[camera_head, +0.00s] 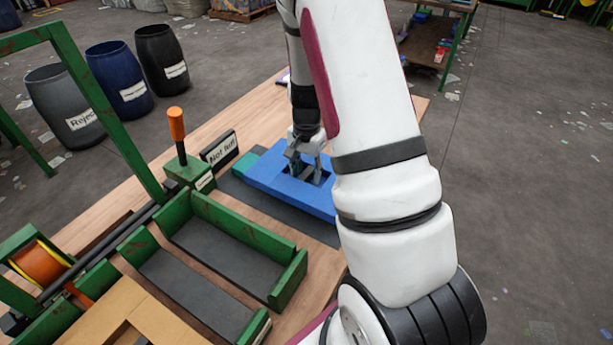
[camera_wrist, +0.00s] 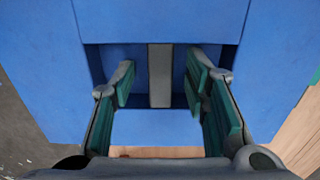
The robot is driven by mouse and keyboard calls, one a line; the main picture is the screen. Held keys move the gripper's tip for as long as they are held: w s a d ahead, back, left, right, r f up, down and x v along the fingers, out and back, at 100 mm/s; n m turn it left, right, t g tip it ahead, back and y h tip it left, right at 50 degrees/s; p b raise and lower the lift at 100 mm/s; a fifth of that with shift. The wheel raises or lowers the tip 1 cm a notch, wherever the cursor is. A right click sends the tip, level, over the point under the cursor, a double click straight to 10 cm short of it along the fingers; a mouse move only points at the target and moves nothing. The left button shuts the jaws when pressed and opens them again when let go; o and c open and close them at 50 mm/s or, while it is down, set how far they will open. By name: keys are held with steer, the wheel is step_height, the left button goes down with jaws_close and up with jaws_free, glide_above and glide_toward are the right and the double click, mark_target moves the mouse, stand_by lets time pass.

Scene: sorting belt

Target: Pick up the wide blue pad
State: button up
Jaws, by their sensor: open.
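The wide blue pad (camera_head: 312,198) lies on the wooden table, partly behind my arm in the head view. It has a rectangular opening near its middle, with a narrow grey bar (camera_wrist: 160,76) across it. The pad (camera_wrist: 160,20) fills most of the wrist view. My gripper (camera_head: 305,172) points down over the opening. In the wrist view my gripper (camera_wrist: 161,92) is open, with its teal-lined fingers on the left and right of the grey bar. Gaps show between both fingers and the bar. Exact fingertip depth in the opening is hard to tell.
A dark grey mat (camera_head: 245,194) lies under and beside the pad. A teal piece (camera_head: 246,160) sits at the pad's left end. A "Not full" sign (camera_head: 219,149), an orange-handled lever (camera_head: 177,125) and a green-walled tray (camera_head: 225,220) stand to the left.

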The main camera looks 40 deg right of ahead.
mark_target(306, 172)
steer(key=shift+f, duration=0.1)
jaws_close()
step_height(306, 172, up, 10)
stand_by(0.7)
steer(key=shift+p, duration=0.35)
